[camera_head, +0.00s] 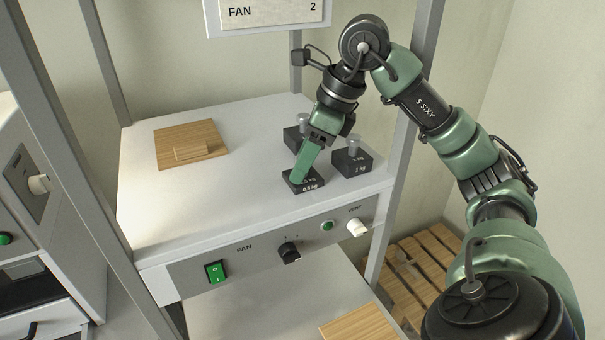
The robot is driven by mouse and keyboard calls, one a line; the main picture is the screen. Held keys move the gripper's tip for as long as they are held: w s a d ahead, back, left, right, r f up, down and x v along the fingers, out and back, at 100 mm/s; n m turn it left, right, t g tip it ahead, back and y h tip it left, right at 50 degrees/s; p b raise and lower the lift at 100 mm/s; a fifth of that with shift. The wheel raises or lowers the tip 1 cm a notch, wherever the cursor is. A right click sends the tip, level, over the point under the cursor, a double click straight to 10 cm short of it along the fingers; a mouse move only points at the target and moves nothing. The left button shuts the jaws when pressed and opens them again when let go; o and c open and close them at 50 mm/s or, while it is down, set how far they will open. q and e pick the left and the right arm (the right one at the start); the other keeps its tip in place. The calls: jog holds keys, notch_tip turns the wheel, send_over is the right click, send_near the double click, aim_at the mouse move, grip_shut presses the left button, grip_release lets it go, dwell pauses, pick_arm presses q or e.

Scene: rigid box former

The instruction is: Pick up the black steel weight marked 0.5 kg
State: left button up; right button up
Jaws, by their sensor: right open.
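The black steel weight marked 0.5 kg (302,184) stands near the front right of the white bench top. My right gripper (301,176) points down at it, with its green fingers at the top of the weight. The gripper is open, and the fingers hide the weight's knob and part of its top. I cannot tell whether they touch it. My left gripper does not show.
A black weight marked 2 kg (353,162) stands close on the right, and another dark weight (292,137) stands behind, partly hidden by my gripper. A wooden board (190,146) lies at the left of the bench top (225,200). Metal posts flank the bench.

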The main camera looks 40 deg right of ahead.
grip_shut()
dwell(1.4)
